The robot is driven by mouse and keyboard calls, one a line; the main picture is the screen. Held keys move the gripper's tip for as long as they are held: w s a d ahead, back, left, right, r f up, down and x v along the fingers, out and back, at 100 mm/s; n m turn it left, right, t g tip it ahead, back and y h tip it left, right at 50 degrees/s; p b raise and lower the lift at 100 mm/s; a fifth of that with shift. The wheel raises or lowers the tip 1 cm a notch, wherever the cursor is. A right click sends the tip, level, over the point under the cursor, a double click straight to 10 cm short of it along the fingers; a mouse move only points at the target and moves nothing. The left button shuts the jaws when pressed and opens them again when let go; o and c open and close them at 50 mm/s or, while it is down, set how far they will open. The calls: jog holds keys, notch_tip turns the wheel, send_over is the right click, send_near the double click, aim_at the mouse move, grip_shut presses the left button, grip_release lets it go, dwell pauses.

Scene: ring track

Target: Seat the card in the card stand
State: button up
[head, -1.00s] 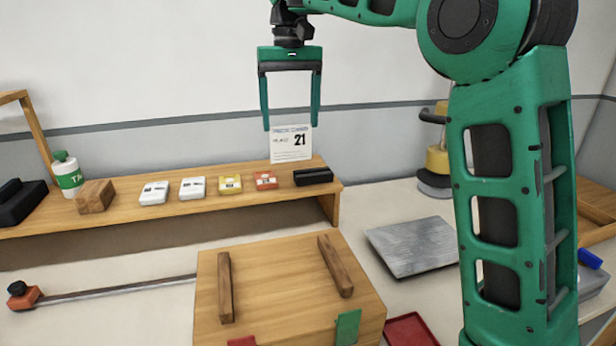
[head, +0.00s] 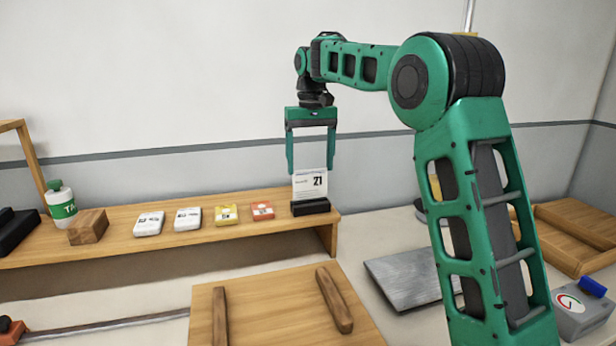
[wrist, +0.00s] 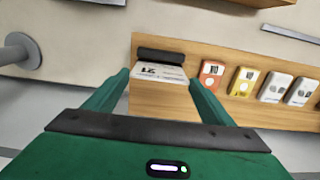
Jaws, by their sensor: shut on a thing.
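The card (head: 311,184) is white with a large black 21 and stands upright between the fingers of my gripper (head: 310,170), which holds it by its side edges near the top. The black card stand (head: 310,208) sits at the right end of the wooden shelf. In the head view the card's lower edge meets the top of the stand. In the wrist view the card (wrist: 160,72) lies right against the stand (wrist: 161,55). I cannot tell how deep the card's edge is in the slot.
The wooden shelf (head: 150,245) also carries a red block (head: 262,210), a yellow block (head: 227,214), white blocks (head: 187,218), a wooden block (head: 88,226) and a bottle (head: 60,202). A wooden board with two bars (head: 275,305) and a metal plate (head: 403,277) lie in front.

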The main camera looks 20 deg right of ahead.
aim_at(311, 174)
notch_tip(311, 174, down, 4)
jog(key=shift+s+r, duration=0.15)
jog(key=shift+r, duration=0.1)
jog(key=c, duration=0.5)
jog(key=shift+f, duration=0.25)
jog(key=c, duration=0.3)
jog(key=o, duration=2.1)
jog(key=shift+w+f, duration=0.1)
jog(key=shift+w, duration=0.1)
jog(key=shift+c, duration=0.2)
jog(key=shift+s+r, duration=0.1)
jog(key=shift+r, duration=0.1)
notch_tip(311, 174, up, 11)
jog(key=shift+f, duration=0.15)
jog(key=shift+o, duration=0.6)
jog(key=shift+r, duration=0.7)
